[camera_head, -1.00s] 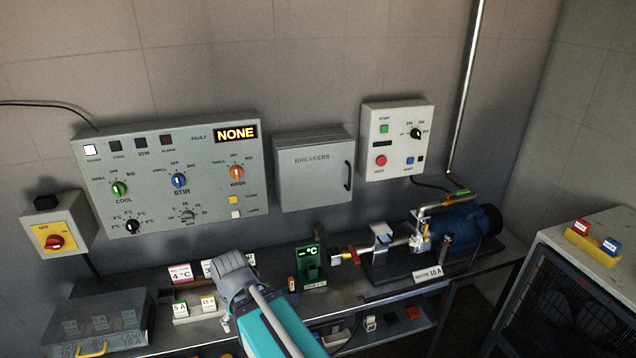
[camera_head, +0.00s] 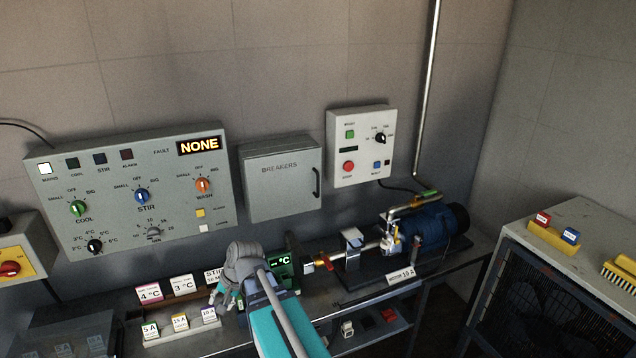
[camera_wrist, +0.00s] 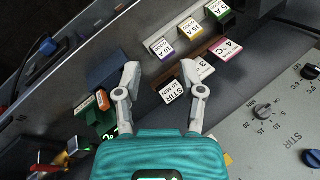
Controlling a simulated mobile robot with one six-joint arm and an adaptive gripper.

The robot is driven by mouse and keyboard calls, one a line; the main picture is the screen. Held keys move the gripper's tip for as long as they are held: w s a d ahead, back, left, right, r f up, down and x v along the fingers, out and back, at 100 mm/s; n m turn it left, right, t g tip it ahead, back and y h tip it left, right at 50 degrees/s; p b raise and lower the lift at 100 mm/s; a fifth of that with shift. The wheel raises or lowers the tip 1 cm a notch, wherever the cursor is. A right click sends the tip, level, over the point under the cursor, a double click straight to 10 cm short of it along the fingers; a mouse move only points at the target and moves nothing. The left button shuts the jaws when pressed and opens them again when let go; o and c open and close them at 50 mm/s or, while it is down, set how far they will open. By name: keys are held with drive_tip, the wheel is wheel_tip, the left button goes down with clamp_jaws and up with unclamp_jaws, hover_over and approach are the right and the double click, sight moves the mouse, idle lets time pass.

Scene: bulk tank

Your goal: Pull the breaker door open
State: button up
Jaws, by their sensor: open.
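The grey breaker door (camera_head: 279,178), marked BREAKERS, is shut on the wall box between the control panel and the start/stop box. Its black handle (camera_head: 316,183) runs upright along the right edge. The door is not seen in the wrist view. My gripper (camera_head: 222,297) is below and to the left of the door, low over the bench. In the wrist view my gripper (camera_wrist: 165,82) has its two fingers spread apart with nothing between them. It points at the bench, near the white STIR card (camera_wrist: 173,97).
The control panel (camera_head: 130,190) is left of the breaker box, the start/stop box (camera_head: 361,146) right of it. Below are label cards (camera_head: 165,290), a green temperature display (camera_head: 284,266) and a blue motor (camera_head: 432,225) with pipework. The wall just below the door is clear.

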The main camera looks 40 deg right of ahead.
drive_tip(key=w+d+r+m+t, duration=0.2)
drive_tip(key=d+r+m+t, duration=0.1)
drive_tip(key=d+m, duration=0.3)
drive_tip(key=w+d+r+m+t+b, duration=0.1)
drive_tip(key=w+d+r+m+t, duration=0.2)
drive_tip(key=d, duration=0.6)
drive_tip(key=w+d+r+m+t, duration=0.2)
drive_tip(key=d+m+t, duration=0.1)
drive_tip(key=d+m, duration=0.35)
drive_tip(key=s+d+r+m+t+h, duration=0.2)
drive_tip(key=d+m, duration=0.5)
drive_tip(key=d, duration=0.4)
drive_tip(key=s+d+r+m+t+h+b, duration=0.1)
drive_tip(key=s+d+r+m+t+h, duration=0.2)
drive_tip(key=d, duration=0.9)
drive_tip(key=s+r+m+h, duration=0.1)
drive_tip(key=m, duration=0.2)
drive_tip(key=shift+s+d+r+m, duration=0.15)
drive_tip(key=shift+d+m, duration=0.1)
drive_tip(key=shift+m, duration=0.1)
hover_over(318, 193)
drive_tip(key=shift+w+d, duration=0.2)
drive_tip(key=shift+w, duration=0.05)
drive_tip(key=shift+c, duration=0.3)
clamp_jaws()
